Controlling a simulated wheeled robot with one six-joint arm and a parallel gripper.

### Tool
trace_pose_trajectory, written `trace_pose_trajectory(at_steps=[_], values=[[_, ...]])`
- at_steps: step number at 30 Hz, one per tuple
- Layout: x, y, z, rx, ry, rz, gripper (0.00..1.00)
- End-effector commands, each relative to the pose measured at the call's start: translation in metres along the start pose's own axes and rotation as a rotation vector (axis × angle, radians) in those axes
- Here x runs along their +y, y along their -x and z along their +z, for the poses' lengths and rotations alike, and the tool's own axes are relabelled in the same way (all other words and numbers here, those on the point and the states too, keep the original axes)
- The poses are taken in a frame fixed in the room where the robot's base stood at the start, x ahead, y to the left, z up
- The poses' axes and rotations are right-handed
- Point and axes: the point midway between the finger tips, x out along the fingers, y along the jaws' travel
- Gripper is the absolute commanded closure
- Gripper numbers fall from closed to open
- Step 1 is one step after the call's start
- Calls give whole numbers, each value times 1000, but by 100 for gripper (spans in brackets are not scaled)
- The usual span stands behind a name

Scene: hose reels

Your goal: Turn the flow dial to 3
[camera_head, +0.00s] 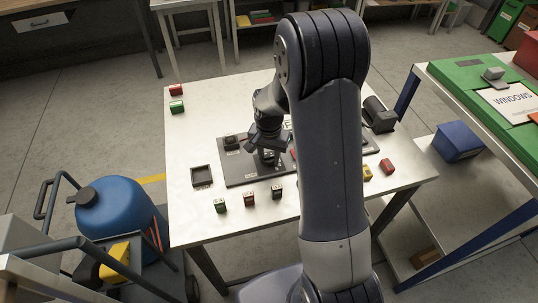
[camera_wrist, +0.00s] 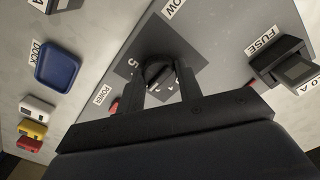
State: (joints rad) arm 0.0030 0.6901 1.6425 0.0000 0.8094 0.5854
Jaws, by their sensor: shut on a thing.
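The flow dial (camera_wrist: 158,72) is a dark round knob with a raised grip bar, on a dark square scale plate on the grey panel (camera_wrist: 225,25). A 5 shows at the plate's left, and other marks are partly covered by my fingers. My gripper (camera_wrist: 160,82) has one finger on each side of the dial's grip and is shut on it. The pointer's exact number cannot be read. In the head view my gripper (camera_head: 268,150) reaches down to the dark panel (camera_head: 238,176) on the white table, and the dial is hidden there.
A fuse holder (camera_wrist: 288,65) stands right of the dial. On the table (camera_head: 195,125) are a small dark tray (camera_head: 202,176) and several small coloured blocks. A blue tank (camera_head: 115,215) stands left of the table.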

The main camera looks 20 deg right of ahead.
Motion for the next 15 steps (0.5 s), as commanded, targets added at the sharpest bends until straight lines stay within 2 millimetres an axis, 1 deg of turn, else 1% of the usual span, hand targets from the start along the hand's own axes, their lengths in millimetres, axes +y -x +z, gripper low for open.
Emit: trace_pose_trajectory(at_steps=[8,9,15], values=[[0,1,-1,2,0,-1,89],[0,1,-1,2,0,-1,64],[0,0,0,1,1,-1,47]])
